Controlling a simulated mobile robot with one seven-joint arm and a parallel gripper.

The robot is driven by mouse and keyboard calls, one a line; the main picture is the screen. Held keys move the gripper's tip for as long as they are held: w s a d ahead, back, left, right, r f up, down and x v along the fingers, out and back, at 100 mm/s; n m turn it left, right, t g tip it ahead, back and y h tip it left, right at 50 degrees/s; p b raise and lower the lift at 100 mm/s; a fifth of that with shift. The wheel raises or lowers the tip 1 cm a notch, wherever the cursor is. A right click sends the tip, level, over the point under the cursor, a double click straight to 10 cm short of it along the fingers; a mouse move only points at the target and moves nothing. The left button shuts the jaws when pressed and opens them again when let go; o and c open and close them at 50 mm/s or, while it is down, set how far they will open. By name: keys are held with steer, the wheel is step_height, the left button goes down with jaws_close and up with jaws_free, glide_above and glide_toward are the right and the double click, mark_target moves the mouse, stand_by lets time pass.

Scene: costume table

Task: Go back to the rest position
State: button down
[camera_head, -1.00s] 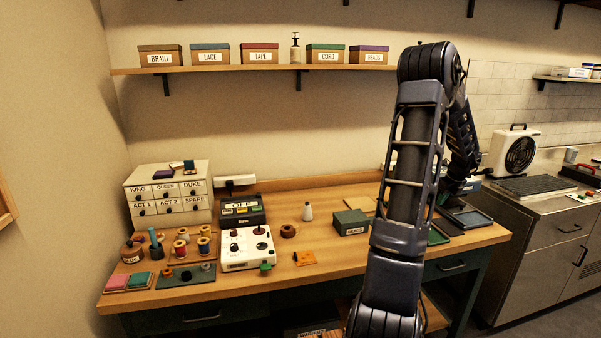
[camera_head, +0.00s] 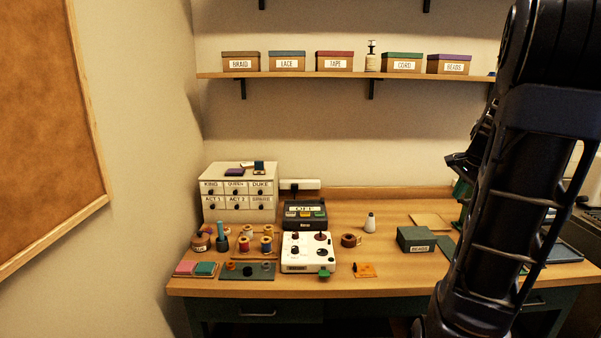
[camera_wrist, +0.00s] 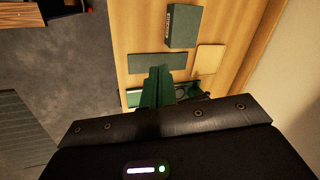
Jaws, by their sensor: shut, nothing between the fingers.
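My gripper (camera_wrist: 158,86) has green fingers. In the wrist view they are together with nothing between them, pointing down over the wooden worktop (camera_wrist: 145,30). In the head view my arm fills the right side, and the gripper is partly hidden behind it. The dark green beads box (camera_wrist: 185,26) lies beyond the fingertips in the wrist view, apart from them. It also shows on the worktop in the head view (camera_head: 416,238).
A white control box (camera_head: 308,252), thread spools (camera_head: 267,240) and a small drawer cabinet (camera_head: 240,190) stand on the left of the worktop. A shelf (camera_head: 300,75) of labelled boxes hangs above. A green mat (camera_wrist: 185,62) and tan board (camera_wrist: 210,58) lie near the gripper.

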steer(key=s+a+r+n, duration=0.1)
steer(key=s+a+n, duration=1.3)
steer(key=a, duration=0.7)
steer(key=s, duration=0.3)
steer(key=shift+s+a+r+n+t+h, duration=0.2)
steer(key=shift+s+r+n+t+h, duration=0.1)
steer(key=shift+t+h, duration=0.1)
stand_by(0.8)
